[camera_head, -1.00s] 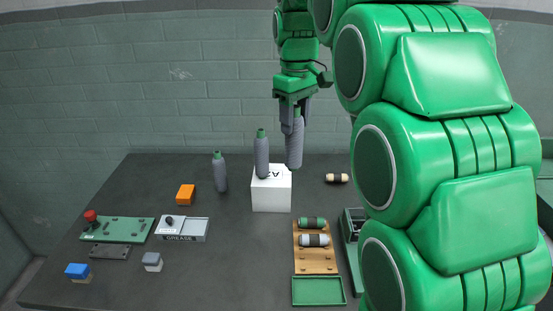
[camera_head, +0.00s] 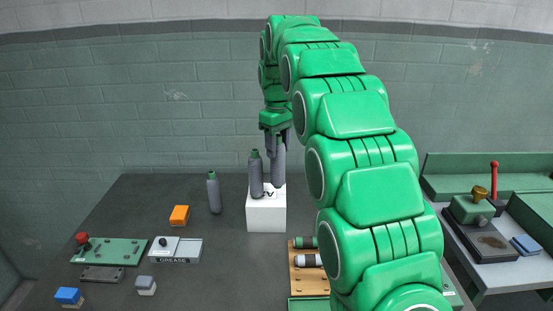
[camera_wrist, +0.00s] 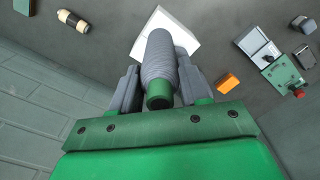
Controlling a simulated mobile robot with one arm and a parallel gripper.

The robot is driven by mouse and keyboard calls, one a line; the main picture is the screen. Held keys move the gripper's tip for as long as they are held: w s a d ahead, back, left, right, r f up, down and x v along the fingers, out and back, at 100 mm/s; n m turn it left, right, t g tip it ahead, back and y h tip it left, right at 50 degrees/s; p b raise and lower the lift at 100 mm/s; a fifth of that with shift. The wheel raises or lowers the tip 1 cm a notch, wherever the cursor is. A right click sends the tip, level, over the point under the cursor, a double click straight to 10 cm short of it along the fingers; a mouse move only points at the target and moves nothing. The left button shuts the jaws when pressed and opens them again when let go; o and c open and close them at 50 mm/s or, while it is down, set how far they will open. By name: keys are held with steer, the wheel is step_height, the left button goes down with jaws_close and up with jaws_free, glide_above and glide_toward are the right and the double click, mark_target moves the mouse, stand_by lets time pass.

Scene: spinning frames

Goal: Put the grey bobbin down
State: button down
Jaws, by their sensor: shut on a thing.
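My gripper (camera_head: 277,137) is shut on a grey bobbin (camera_head: 279,165) and holds it upright over the right part of the white block's top. In the wrist view this ribbed bobbin (camera_wrist: 160,58) sits between the fingers, its green end towards the camera. The white block (camera_head: 266,215) has dark lettering on top. I cannot tell whether the held bobbin's lower end touches it. Another grey bobbin (camera_head: 256,178) with a green tip stands on the block's left part, close beside the held one. A third grey bobbin (camera_head: 214,193) stands on the dark table to the left.
An orange block (camera_head: 179,215), a grease tray (camera_head: 175,250) and a green plate with a red knob (camera_head: 110,252) lie on the left. A wooden rack (camera_head: 307,275) with bobbins lies in front, partly behind my arm. A side bench (camera_head: 500,270) stands right.

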steer(key=shift+w+a+f, duration=0.2)
steer(key=shift+w+f, duration=0.75)
steer(key=shift+f, duration=1.75)
steer(key=c, duration=0.5)
jaws_free()
steer(key=shift+c, duration=0.2)
steer(key=shift+r, duration=3.85)
steer(key=shift+s, duration=0.1)
